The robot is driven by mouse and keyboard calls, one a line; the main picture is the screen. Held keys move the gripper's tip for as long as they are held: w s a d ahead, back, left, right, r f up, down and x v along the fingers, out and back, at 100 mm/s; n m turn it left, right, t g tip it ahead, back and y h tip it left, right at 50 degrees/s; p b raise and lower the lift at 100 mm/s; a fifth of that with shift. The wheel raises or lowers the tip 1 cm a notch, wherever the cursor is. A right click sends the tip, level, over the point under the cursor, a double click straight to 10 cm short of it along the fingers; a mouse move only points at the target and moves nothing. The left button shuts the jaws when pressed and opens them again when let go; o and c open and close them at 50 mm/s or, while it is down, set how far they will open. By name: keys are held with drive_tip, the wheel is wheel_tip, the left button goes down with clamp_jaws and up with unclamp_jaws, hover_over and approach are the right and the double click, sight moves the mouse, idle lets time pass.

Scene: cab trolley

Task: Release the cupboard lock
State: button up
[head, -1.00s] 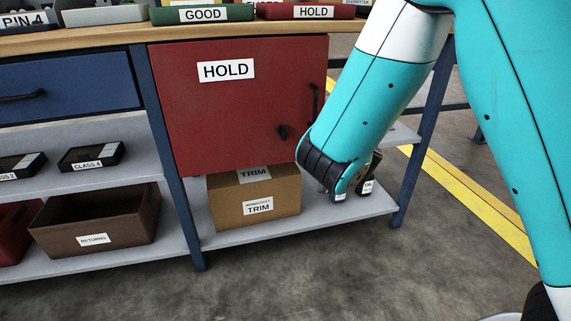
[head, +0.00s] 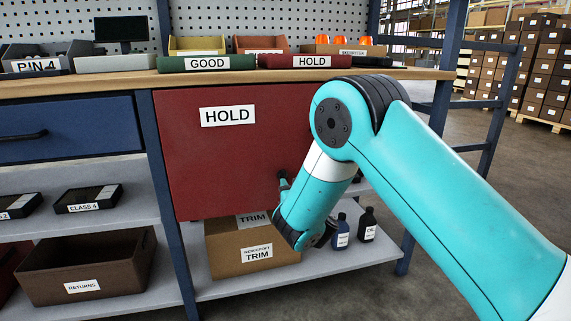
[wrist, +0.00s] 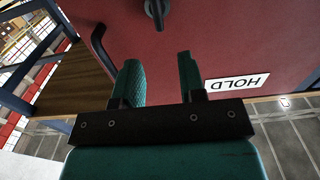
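The red cupboard door (head: 215,165), labelled HOLD, stands shut under the bench top. Its lock, a small dark turn-knob (wrist: 155,12), shows at the top middle of the wrist view. In the head view the knob (head: 282,175) sits low on the door, partly hidden by my arm. My gripper (wrist: 158,72) is open and empty, with its two teal fingers apart and pointing towards the door. The knob lies ahead of the gap between the fingers, and I see no contact. The black door handle (wrist: 98,40) shows left of the fingers, and my arm hides it in the head view.
A TRIM carton (head: 235,252) and two small bottles (head: 342,232) stand on the lower shelf below the door. A blue drawer (head: 70,125) is to the left. The bench top (head: 130,80) carries several bins and trays. A bench leg (head: 410,245) stands at the right.

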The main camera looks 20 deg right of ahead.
sight(285, 173)
drive_tip(key=w, duration=0.7)
drive_tip(key=shift+w+p, duration=0.3)
drive_tip(key=shift+c, duration=0.4)
clamp_jaws()
